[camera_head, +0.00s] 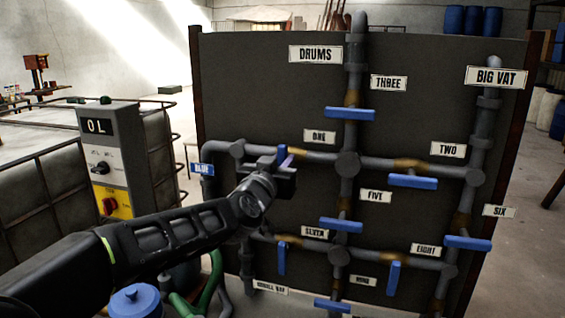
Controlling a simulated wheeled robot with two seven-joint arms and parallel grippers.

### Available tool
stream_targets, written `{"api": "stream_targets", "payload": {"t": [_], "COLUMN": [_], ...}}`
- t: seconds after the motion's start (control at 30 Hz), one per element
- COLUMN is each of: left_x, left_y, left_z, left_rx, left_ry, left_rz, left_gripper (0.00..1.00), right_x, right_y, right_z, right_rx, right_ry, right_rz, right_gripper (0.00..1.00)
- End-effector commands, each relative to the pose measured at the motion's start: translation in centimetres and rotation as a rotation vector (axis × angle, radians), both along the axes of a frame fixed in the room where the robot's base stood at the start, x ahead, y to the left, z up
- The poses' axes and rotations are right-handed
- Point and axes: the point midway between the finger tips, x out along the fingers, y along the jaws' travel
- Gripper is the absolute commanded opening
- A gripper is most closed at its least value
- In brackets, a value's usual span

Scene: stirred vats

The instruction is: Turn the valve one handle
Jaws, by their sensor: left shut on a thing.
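The valve one handle (282,152) is blue and sits on the upper left horizontal pipe, just left of the label "ONE" (320,137). Only a small part of it shows; my gripper hides the rest, so I cannot tell its full angle. My left gripper (280,165) is at this handle and shut on it. My left arm reaches in from the lower left across the picture. My right gripper is not in view.
Other blue handles sit close by on the dark panel (270,80): three (350,114), two (413,181), five (341,225) and a hanging one (282,260) below. A grey control box (115,150) stands left, beside a caged tank (40,185).

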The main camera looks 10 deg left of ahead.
Motion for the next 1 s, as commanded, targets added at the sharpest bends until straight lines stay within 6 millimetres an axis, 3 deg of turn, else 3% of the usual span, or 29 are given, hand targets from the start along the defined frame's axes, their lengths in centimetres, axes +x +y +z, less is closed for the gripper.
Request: {"api": "stream_targets", "payload": {"t": [0.57, 1.0], "left_x": [0.0, 0.0], "left_y": [0.1, 0.4], "left_z": [-0.1, -0.3], "left_rx": [-0.057, -0.355], "left_ry": [0.004, 0.022], "left_rz": [0.000, 0.000], "left_gripper": [0.00, 0.00], "right_x": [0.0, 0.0], "right_y": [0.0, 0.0], "right_z": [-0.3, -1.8], "right_rx": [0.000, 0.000], "right_ry": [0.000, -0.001], "right_rz": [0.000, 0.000], "right_gripper": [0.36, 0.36]}}
